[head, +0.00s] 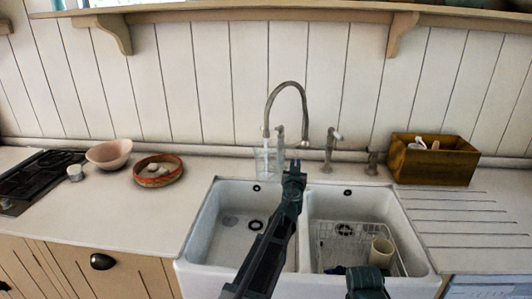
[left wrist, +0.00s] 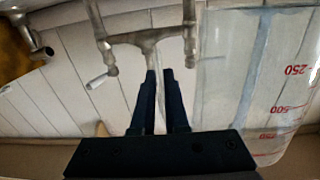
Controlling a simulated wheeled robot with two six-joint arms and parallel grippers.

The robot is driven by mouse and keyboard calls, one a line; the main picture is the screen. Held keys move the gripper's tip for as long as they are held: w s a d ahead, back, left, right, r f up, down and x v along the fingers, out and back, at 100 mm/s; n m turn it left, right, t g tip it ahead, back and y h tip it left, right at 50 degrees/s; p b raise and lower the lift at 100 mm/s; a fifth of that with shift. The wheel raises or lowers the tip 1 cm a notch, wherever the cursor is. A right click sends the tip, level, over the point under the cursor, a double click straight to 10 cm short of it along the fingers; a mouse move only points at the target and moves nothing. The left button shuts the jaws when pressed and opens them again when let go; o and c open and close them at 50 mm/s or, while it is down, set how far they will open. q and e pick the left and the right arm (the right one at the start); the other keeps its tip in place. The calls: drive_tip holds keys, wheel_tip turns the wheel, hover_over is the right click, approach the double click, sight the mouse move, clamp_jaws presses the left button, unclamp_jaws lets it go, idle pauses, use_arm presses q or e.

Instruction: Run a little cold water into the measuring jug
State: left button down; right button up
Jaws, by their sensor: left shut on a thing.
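The clear measuring jug (head: 265,162) is just below the tip of the arched tap spout (head: 287,86). In the left wrist view the jug (left wrist: 240,85), with red markings, is close up at the right and cut off by the edge. My left gripper (head: 294,170) is immediately right of the jug, shut on what looks like its clear handle; the same gripper (left wrist: 160,75) shows from behind in the wrist view. The tap has a lever on each side, the right one (head: 335,134) free of any gripper.
The white double sink (head: 189,243) lies below. A wire rack (head: 347,232) and a cream cup (head: 382,251) are in the right basin. A wooden box (head: 435,165) stands right, a pink bowl (head: 108,152) and red-rimmed dish (head: 158,170) left. The left basin is mostly clear.

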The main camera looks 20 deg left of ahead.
use_arm(q)
drive_tip(key=shift+w+a, duration=0.3)
drive_tip(key=shift+a, duration=0.2)
drive_tip(key=shift+w+a, duration=0.25)
drive_tip(key=shift+a, duration=0.2)
